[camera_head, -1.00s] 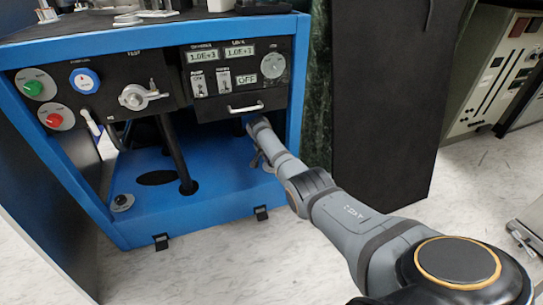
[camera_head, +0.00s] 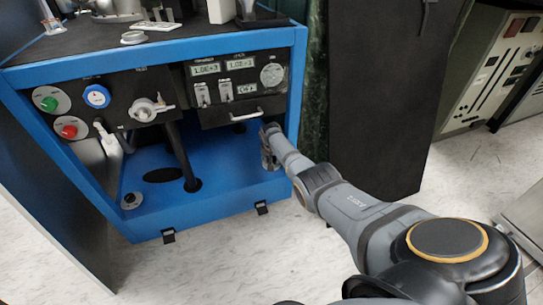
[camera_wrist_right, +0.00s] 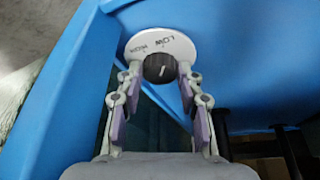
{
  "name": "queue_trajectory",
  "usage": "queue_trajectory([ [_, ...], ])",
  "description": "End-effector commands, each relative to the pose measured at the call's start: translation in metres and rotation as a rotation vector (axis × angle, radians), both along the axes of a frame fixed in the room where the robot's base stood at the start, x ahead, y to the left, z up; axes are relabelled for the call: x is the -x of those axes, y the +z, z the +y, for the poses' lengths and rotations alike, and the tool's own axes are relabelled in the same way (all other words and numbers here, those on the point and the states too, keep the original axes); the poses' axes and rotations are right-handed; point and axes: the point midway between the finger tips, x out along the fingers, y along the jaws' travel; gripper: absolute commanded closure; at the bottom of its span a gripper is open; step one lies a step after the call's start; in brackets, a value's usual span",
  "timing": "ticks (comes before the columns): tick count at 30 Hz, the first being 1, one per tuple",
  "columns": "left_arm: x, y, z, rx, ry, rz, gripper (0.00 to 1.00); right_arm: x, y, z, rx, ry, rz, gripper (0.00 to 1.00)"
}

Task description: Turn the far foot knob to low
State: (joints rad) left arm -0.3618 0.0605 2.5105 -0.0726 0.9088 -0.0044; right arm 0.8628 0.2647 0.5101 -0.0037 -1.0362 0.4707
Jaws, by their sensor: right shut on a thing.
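The far foot knob (camera_wrist_right: 160,68) is a dark round knob with a short white mark, on a white disc (camera_wrist_right: 178,42) lettered LOW and HIGH, in the right wrist view. The mark points roughly up toward the lettering; I cannot tell which word it is on. My right gripper (camera_wrist_right: 160,76) is shut on the knob, one fingertip on each side. In the head view my right gripper (camera_head: 268,150) reaches inside the blue cabinet frame (camera_head: 215,212) near its right post, and the knob is hidden there. My left gripper is in neither view.
Another dark knob on a pale disc (camera_head: 131,200) sits at the cabinet's lower left front. A black pipe (camera_head: 182,158) rises from the blue base. The control panel (camera_head: 238,88) hangs above my gripper, and a dark cabinet (camera_head: 385,90) stands to the right. Floor in front is clear.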

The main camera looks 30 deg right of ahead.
Motion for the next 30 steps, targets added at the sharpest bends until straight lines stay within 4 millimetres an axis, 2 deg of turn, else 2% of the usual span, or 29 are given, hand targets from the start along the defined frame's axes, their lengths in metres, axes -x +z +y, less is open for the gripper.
queue_trajectory([
  [7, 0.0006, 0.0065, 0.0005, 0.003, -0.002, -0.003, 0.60, 0.0007, 0.0000, -0.0002, 0.000, 0.062, 0.002, 0.95],
  [21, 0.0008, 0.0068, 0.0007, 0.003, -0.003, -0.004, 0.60, 0.0005, -0.0007, -0.0002, 0.000, 0.074, 0.001, 0.95],
  [22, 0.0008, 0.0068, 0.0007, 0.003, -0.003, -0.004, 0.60, 0.0005, -0.0007, -0.0002, 0.000, 0.074, 0.001, 0.62],
  [27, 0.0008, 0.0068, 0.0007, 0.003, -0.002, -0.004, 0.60, 0.0005, -0.0006, -0.0002, 0.000, 0.074, 0.001, 0.40],
  [30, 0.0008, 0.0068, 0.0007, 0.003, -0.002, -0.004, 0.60, 0.0008, -0.0005, -0.0008, 0.001, 0.074, 0.002, 0.40],
])
